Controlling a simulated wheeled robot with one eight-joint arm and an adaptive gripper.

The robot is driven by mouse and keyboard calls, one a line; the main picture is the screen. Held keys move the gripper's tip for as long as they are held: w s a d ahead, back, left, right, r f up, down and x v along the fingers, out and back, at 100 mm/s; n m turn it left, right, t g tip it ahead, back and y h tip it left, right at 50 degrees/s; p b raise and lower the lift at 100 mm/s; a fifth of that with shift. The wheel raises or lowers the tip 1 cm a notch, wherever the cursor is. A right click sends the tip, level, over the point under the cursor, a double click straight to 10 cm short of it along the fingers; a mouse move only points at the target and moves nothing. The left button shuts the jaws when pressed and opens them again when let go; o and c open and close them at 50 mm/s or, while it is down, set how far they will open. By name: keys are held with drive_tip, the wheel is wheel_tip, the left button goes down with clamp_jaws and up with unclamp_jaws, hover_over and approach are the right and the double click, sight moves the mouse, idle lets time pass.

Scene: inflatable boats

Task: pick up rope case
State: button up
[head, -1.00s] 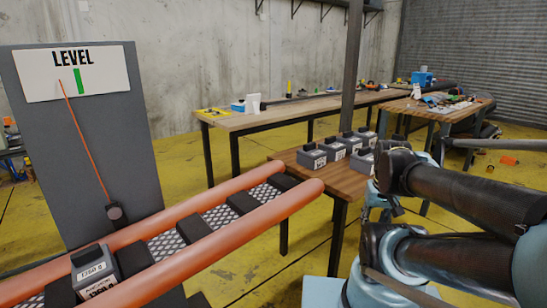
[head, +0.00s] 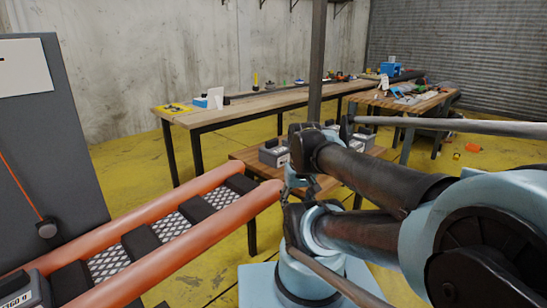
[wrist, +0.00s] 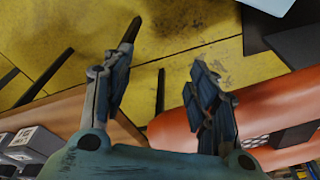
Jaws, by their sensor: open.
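I cannot pick out a rope case for certain in either view; the small items on the far tables are too small to tell. My gripper (wrist: 162,60) is open and empty in the wrist view, its two fingers apart above the yellow floor. The orange inflatable tube (wrist: 265,105) lies beyond the right finger. Grey labelled boxes (wrist: 32,140) show at lower left, apart from the fingers. In the head view my arm covers part of the small wooden table and its boxes.
A small wooden table (head: 243,156) holds grey boxes (head: 273,153). Orange inflatable tubes (head: 190,252) lie at lower left beside a grey board (head: 65,150). A long workbench (head: 235,113) and another table (head: 420,106) with small items stand behind. Yellow floor (head: 130,170) is open between.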

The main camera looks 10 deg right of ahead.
drive_tip(key=o, duration=0.8)
drive_tip(key=shift+w+a+r, duration=0.2)
drive_tip(key=shift+w+r, duration=0.9)
wheel_tip(320, 180, up, 12)
drive_tip(key=n+t+y, duration=0.1)
drive_tip(key=n+y, duration=0.2)
drive_tip(key=n, duration=0.4)
hover_over(275, 148)
drive_tip(key=s+d, duration=0.3)
drive_tip(key=s, duration=0.1)
drive_tip(key=x, duration=1.1)
drive_tip(key=shift+w+d+f, duration=0.2)
drive_tip(key=shift+d, duration=0.05)
drive_tip(key=shift+s+d+x, duration=0.1)
drive_tip(key=shift+x, duration=1.35)
drive_tip(key=shift+s+d+x, duration=0.15)
drive_tip(key=shift+x, duration=1.25)
